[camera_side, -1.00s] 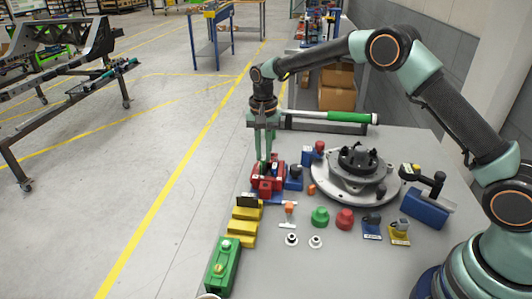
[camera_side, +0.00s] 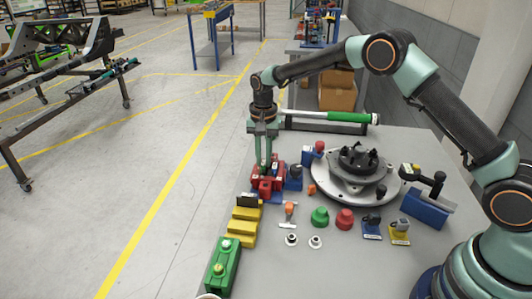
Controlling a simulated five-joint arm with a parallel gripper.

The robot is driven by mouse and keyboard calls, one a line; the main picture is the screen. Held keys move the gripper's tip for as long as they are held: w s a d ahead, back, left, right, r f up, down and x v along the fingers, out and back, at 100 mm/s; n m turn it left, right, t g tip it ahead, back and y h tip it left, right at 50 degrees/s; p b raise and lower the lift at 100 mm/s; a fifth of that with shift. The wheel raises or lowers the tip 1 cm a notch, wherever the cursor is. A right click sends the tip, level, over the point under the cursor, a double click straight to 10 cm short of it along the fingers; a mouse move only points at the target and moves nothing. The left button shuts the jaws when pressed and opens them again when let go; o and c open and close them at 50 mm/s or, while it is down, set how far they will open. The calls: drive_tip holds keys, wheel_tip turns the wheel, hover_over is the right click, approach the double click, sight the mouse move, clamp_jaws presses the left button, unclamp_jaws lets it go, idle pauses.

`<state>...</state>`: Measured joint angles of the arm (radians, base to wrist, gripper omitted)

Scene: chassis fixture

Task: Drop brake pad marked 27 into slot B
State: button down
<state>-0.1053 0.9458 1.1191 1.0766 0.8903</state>
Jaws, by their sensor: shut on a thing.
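My gripper (camera_side: 265,160) points straight down over the red fixture (camera_side: 267,187) near the table's left edge. Its green fingers are close together and shut on a small piece, which I take to be the brake pad. The piece is mostly hidden by the fingers and the red blocks, and no number on it can be read. The fingertips are at or just above the top of the red fixture; contact cannot be told. Slot letters are too small to read, so I cannot tell which slot is B.
A blue block (camera_side: 293,178) stands close right of the red fixture. Stepped yellow blocks (camera_side: 242,227) and a green box (camera_side: 223,266) are in front. A grey brake disc (camera_side: 354,179) lies to the right. A green-handled tool (camera_side: 345,117) lies behind.

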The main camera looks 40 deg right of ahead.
drive_tip(key=shift+f, duration=0.4)
idle(0.5)
drive_tip(key=c, duration=1.2)
unclamp_jaws()
drive_tip(key=shift+r, duration=0.15)
drive_tip(key=shift+r, duration=1.4)
drive_tip(key=o, duration=0.6)
drive_tip(key=shift+c, duration=0.2)
drive_tip(key=shift+r, duration=2.25)
